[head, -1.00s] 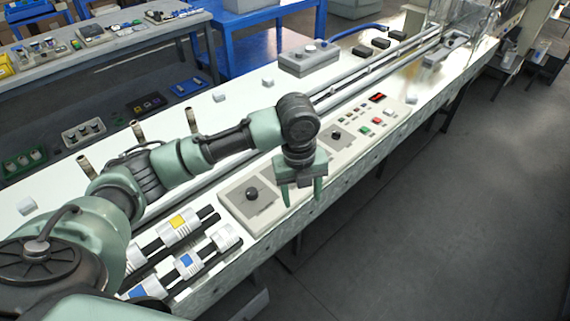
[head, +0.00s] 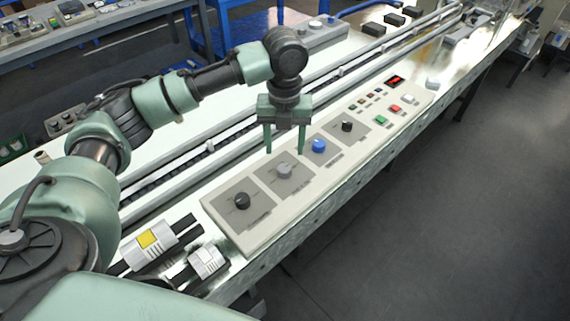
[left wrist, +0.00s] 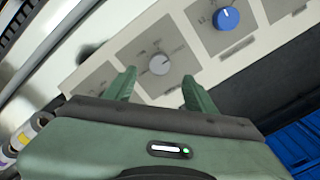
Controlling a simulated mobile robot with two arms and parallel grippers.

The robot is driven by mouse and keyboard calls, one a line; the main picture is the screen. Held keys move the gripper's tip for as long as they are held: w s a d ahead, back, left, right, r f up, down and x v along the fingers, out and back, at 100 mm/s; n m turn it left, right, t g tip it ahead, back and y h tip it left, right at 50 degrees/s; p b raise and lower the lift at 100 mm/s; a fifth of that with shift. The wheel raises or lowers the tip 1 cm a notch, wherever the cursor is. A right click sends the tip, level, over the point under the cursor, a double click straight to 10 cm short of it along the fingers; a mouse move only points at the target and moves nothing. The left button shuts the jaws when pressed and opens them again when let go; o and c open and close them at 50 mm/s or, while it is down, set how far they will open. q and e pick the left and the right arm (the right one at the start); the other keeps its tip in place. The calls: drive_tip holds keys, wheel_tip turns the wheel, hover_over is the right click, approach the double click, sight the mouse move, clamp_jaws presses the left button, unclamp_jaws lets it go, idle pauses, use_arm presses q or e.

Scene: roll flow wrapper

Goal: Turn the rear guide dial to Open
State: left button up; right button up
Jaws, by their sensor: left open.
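A light control panel carries a row of dials: a black dial (head: 242,200) at the near end, a grey dial (head: 284,170), a blue dial (head: 319,145) and another black dial (head: 347,126). The labels are too small to read, so I cannot tell which is the rear guide dial. My left gripper (head: 285,152) points down, open and empty, over the panel near the grey dial. In the left wrist view, the grey dial (left wrist: 159,64) shows just beyond and between the fingertips (left wrist: 157,84), apart from them. The blue dial (left wrist: 227,18) is farther right there. My right gripper is not in view.
Green, red and white buttons (head: 394,109) and a red display (head: 395,81) are at the panel's far end. Rails (head: 230,150) run behind the panel. Cylinders with yellow and white bands (head: 150,239) lie at the near end. Open floor is at the right.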

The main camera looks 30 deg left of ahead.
sight(284, 168)
use_arm(q)
wheel_tip(284, 168, down, 8)
drive_tip(key=shift+r+p, duration=0.2)
drive_tip(key=shift+p, duration=0.1)
drive_tip(key=shift+s, duration=0.1)
drive_tip(key=shift+r, duration=0.1)
clamp_jaws()
